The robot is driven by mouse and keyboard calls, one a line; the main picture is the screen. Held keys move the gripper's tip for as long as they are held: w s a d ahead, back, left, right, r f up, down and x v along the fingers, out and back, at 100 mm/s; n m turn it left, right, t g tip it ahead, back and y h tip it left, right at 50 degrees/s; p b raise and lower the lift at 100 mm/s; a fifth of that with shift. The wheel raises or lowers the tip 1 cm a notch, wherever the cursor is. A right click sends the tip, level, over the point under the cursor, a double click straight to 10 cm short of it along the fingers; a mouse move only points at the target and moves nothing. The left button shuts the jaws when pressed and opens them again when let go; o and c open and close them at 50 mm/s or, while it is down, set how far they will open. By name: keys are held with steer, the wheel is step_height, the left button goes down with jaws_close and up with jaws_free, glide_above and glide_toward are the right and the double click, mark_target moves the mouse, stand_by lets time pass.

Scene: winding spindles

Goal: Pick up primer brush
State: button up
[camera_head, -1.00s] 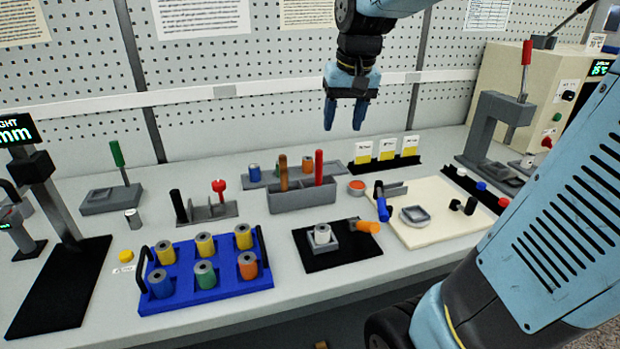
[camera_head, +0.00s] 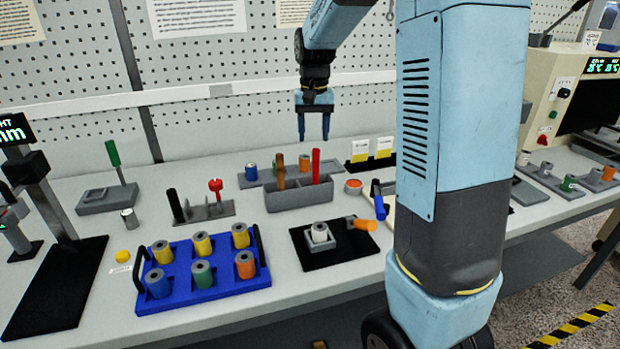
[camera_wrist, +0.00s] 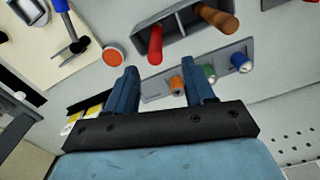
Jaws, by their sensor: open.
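A grey holder (camera_head: 300,197) stands mid-table with two upright handles in it. One is a brown handle (camera_head: 280,172), the other a red handle (camera_head: 315,165); their lower ends are hidden in the holder, so I cannot tell which is the primer brush. My gripper (camera_head: 313,136) is open and empty, fingers down, above and behind the holder. In the wrist view the red handle (camera_wrist: 155,45) and brown handle (camera_wrist: 216,19) lie beyond the fingertips of my gripper (camera_wrist: 162,80), apart from them.
A grey tray (camera_wrist: 155,93) with orange, green and blue spools is near the fingers. A round orange-topped tin (camera_head: 353,185) sits right of the holder. A blue spool tray (camera_head: 210,298) is in front. My arm blocks part of the table's right side.

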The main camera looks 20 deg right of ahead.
mark_target(314, 149)
step_height(314, 149, down, 5)
steer(key=f, duration=0.3)
steer(key=shift+d+f, duration=0.35)
steer(key=shift+f, duration=0.75)
jaws_close()
